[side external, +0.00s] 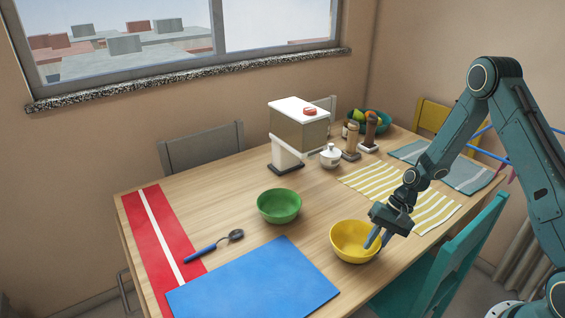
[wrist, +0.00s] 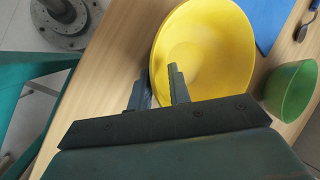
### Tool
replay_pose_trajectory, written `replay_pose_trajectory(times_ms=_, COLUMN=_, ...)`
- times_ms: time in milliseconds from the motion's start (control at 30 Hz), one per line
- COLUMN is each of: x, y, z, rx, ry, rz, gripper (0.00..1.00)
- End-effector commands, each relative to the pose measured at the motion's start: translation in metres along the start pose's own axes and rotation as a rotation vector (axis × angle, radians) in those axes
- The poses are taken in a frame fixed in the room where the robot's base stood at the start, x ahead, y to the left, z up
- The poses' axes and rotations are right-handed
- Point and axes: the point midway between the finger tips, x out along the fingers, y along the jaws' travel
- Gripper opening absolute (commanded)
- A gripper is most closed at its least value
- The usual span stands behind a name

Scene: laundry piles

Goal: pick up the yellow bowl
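The yellow bowl (side external: 345,240) stands upright near the table's front edge, and it fills the upper middle of the wrist view (wrist: 215,50). It looks empty. My gripper (side external: 376,241) is at the bowl's right side in the side view. In the wrist view my gripper (wrist: 158,82) has its fingers apart, one inside the bowl and one outside, with the rim between them. I cannot tell whether either finger touches the bowl.
A green bowl (side external: 279,205) stands to the left, behind the yellow bowl. A blue mat (side external: 255,280) lies to the left in front, with a spoon (side external: 215,245) beyond it. A striped cloth (side external: 390,190) lies behind my gripper. A teal chair (side external: 440,265) stands at the front edge.

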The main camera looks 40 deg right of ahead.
Motion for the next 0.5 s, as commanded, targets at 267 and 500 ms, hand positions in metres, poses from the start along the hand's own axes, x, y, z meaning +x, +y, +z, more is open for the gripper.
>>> replay_pose_trajectory(times_ms=267, x=-0.0006, y=-0.0006, z=0.0, rx=-0.001, ry=0.0, rz=-0.001, gripper=0.0)
replay_pose_trajectory(times_ms=500, x=-0.0067, y=-0.0035, z=0.0014, rx=-0.002, ry=0.001, rz=-0.002, gripper=0.0)
